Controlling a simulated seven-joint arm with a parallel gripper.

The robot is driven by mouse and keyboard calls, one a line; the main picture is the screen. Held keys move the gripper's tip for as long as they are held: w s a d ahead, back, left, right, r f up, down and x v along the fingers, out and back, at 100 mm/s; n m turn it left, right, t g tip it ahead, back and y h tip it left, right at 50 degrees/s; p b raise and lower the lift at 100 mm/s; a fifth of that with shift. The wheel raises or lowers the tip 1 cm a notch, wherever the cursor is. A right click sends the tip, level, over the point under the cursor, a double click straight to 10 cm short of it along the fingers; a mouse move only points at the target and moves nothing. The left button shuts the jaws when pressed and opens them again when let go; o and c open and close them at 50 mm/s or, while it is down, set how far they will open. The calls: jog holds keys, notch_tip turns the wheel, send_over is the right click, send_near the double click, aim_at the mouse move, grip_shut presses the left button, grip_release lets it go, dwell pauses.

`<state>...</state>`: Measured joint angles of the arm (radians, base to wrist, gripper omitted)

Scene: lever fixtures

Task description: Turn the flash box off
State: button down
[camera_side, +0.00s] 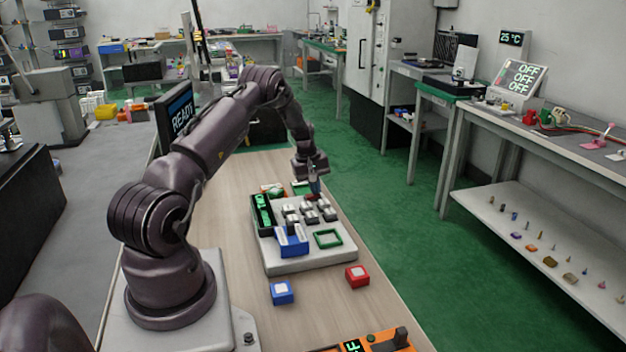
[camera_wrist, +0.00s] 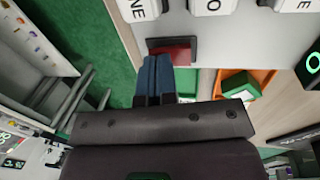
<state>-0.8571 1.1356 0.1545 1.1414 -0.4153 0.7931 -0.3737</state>
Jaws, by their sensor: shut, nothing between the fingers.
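My gripper (camera_side: 316,190) is shut and empty, pointing down at the far edge of a grey panel box (camera_side: 310,260). In the wrist view its blue fingertips (camera_wrist: 154,74) are together beside a dark red piece in a black frame (camera_wrist: 170,52); I cannot tell whether they touch it. The panel carries several white-topped lettered keys, also in the wrist view (camera_wrist: 212,6), a black strip with green characters (camera_side: 263,210), a blue holder (camera_side: 291,242) and a green square frame (camera_side: 328,239). No label naming the flash box is readable, so I cannot tell which unit it is.
A blue block (camera_side: 282,292) and a red block (camera_side: 357,276) lie on the wooden table in front of the panel. An orange unit (camera_side: 380,344) with a green display is at the bottom edge. An orange tray with a green block (camera_wrist: 240,85) is beside the panel.

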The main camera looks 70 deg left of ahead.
jog(key=shift+f, duration=0.1)
jog(key=shift+w+f+g, duration=0.15)
jog(key=shift+f+g, duration=0.05)
jog(key=shift+g, duration=0.1)
jog(key=shift+f, duration=0.15)
jog(key=shift+s, duration=1.05)
notch_tip(320, 180, up, 14)
jog(key=s, duration=0.1)
jog(key=shift+r, duration=0.25)
jog(key=shift+s+a, duration=0.1)
